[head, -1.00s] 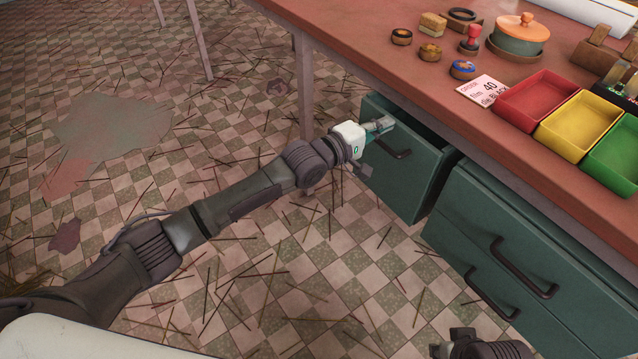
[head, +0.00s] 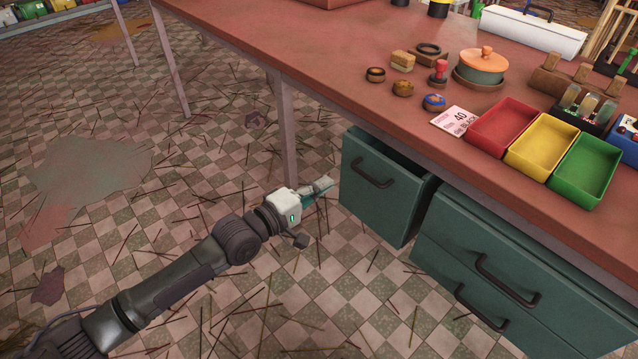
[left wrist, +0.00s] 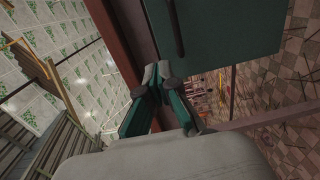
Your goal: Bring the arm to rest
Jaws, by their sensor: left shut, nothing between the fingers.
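My left arm reaches in from the lower left in the head view, over the tiled floor. Its gripper (head: 322,187) is in the air just left of the open top drawer (head: 385,195), apart from the drawer's handle. In the left wrist view the fingers of my left gripper (left wrist: 155,85) are closed together with nothing between them. The green drawer front (left wrist: 215,30) fills the upper part of that view. My right gripper is not in view.
The red-topped workbench (head: 330,75) runs along the right, with a table leg (head: 287,130) behind my gripper. On it stand a red tray (head: 505,122), a yellow tray (head: 541,143), a green tray (head: 583,172) and a lidded pot (head: 481,68).

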